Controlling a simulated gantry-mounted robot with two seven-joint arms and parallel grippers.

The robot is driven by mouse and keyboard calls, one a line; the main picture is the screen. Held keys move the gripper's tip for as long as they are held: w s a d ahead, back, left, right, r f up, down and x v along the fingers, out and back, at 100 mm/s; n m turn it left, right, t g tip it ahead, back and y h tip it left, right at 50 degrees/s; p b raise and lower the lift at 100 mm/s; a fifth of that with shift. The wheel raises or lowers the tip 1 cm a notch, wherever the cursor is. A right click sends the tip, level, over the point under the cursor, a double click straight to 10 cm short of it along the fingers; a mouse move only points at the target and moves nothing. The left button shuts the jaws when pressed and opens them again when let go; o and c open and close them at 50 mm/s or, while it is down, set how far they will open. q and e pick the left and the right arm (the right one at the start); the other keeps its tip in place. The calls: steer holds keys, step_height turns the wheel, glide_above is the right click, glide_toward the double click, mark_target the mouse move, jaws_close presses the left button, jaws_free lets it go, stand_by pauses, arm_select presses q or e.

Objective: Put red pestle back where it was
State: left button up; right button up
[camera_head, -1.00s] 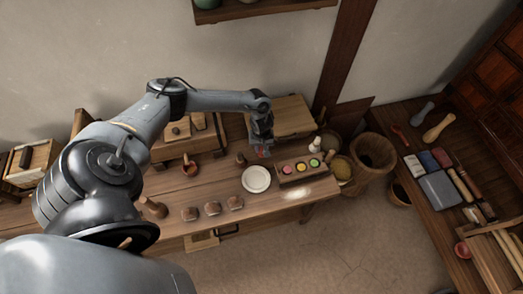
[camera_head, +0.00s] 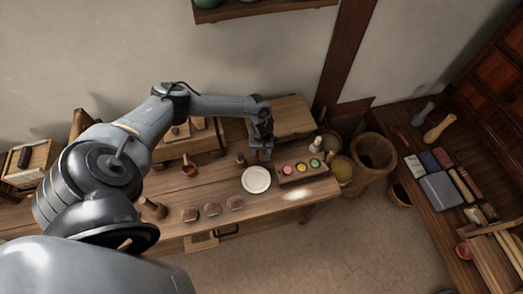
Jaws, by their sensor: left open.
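My left gripper (camera_head: 263,153) is over the back of the long wooden table, just behind the white plate (camera_head: 256,180). It is open. A small red patch (camera_head: 265,155) shows at its fingertips; it is too small to tell whether this is the red pestle, and whether it touches the fingers. My right gripper is not in view.
A tray with pink, yellow and green rounds (camera_head: 300,178) sits right of the plate. A small white bottle (camera_head: 316,145) stands behind it. A wooden box (camera_head: 284,116) stands behind the gripper.

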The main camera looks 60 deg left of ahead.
arm_select(q)
steer(key=shift+r, duration=0.1)
steer(key=r+p, duration=0.1)
steer(key=r, duration=0.4)
steer(key=r+p, duration=0.2)
steer(key=r, duration=0.4)
steer(key=shift+s+d+r, duration=0.1)
steer(key=shift+d+r, duration=0.1)
steer(key=w+d+f+m+t+h, duration=0.15)
steer(key=d+m, duration=0.25)
steer(key=d, duration=0.5)
steer(key=d+f+m+t, duration=0.1)
steer(key=d+m+t, duration=0.15)
steer(key=d, duration=0.65)
steer(key=s+d+r+m+t+h, duration=0.1)
steer(key=d+r+m, duration=0.15)
steer(key=d, duration=0.35)
steer(key=d+r+m+t, duration=0.1)
steer(key=d+r+m, duration=0.15)
steer(key=d, duration=0.35)
steer(key=s+a+r+m+g+y, duration=0.1)
steer(key=s+a+r, duration=0.1)
steer(key=s+r, duration=0.2)
steer(key=s+a+r+m+g+y, duration=0.1)
steer(key=s+a+r+m, duration=0.1)
steer(key=s, duration=0.7)
steer(key=shift+s+a+r+g, duration=0.3)
steer(key=shift+a+r, duration=0.05)
steer(key=shift+r, duration=0.5)
